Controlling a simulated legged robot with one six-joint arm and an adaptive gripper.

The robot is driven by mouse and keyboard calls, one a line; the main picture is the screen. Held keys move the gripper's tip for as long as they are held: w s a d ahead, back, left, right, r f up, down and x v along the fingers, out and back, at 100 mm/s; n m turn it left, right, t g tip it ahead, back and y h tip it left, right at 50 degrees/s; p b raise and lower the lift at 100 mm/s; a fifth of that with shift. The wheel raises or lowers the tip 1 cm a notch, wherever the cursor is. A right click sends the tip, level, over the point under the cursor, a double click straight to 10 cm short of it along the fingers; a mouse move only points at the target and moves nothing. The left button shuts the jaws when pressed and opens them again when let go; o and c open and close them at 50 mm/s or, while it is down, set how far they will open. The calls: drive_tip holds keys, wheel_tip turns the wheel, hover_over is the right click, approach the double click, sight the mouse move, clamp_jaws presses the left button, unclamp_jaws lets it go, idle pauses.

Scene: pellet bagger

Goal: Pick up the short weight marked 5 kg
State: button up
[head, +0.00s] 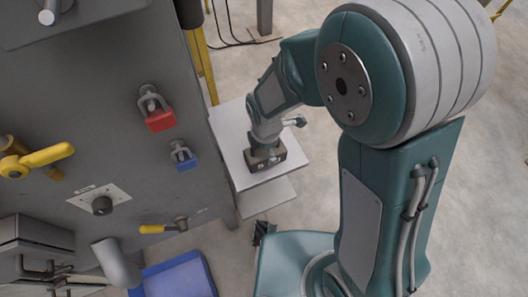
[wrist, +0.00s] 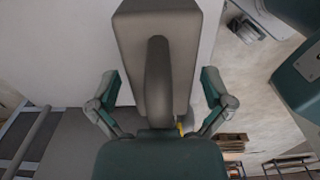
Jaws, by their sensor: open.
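A grey block weight with a raised handle bar (wrist: 124,50) fills the upper middle of the wrist view. In the head view the weight (head: 283,157) is a dark, short block on a pale shelf top (head: 232,135). No 5 kg marking is legible in either view. My gripper (head: 264,142) points down at the weight from directly above in the head view. In the wrist view my gripper (wrist: 160,82) is open, with one finger on each side of the weight. Gaps show between the fingers and the block. The gripper's palm hides the near end of the weight.
A grey machine panel (head: 90,110) stands left of the shelf, with a red padlock (head: 160,120), a blue padlock (head: 184,161) and a yellow handle (head: 45,157). A blue tray (head: 180,278) is below. A yellow post (head: 205,65) rises behind.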

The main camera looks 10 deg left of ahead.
drive_tip(key=shift+d, duration=0.25)
drive_tip(key=shift+a+f, duration=0.1)
drive_tip(key=shift+a, duration=0.25)
drive_tip(key=c, duration=1.1)
drive_tip(key=shift+a, duration=0.1)
drive_tip(key=shift+c, duration=0.2)
